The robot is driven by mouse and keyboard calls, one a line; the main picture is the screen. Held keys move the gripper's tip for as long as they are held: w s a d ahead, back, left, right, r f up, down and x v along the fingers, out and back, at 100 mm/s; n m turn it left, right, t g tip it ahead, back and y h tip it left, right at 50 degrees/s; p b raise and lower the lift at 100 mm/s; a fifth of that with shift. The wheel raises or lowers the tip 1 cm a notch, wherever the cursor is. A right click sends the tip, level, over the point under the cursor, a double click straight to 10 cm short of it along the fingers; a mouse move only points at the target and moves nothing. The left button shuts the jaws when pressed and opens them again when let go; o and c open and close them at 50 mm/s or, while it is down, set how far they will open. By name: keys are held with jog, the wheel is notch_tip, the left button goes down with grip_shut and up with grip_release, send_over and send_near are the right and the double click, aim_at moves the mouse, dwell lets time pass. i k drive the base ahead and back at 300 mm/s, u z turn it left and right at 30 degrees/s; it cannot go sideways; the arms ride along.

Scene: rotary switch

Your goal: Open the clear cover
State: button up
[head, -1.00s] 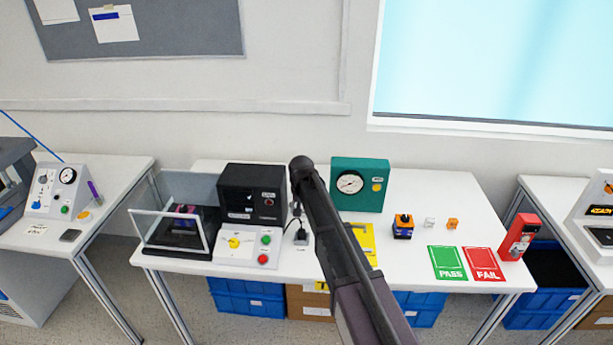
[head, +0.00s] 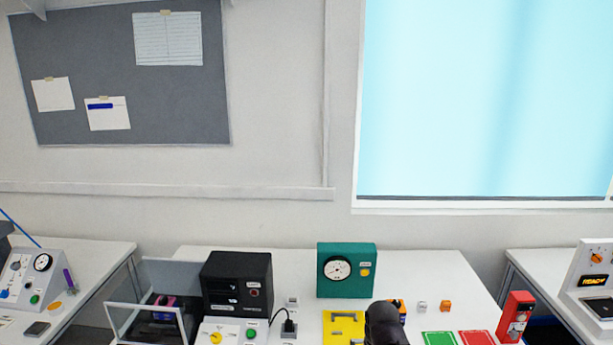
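The clear cover (head: 124,318) is a see-through, light-framed guard on the left of the middle table, left of a black box (head: 237,283). Inside it sits a dark fixture with a purple-pink part (head: 164,303). Whether the cover is open or closed cannot be told from here. A white control panel in front of the black box carries a yellow rotary knob (head: 215,338) and a green button (head: 251,333). A dark part of my arm shows at the bottom edge, right of the cover and well apart from it. My gripper is out of view.
A teal gauge box (head: 346,287), a yellow plate (head: 342,326), small orange and white parts, green (head: 439,338) and red (head: 476,337) mats and a red device (head: 515,316) share the table. Other tables stand left and right.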

aim_at(106, 304)
jog(key=z, duration=1.55)
jog(key=k, duration=0.05)
jog(key=u, duration=2.95)
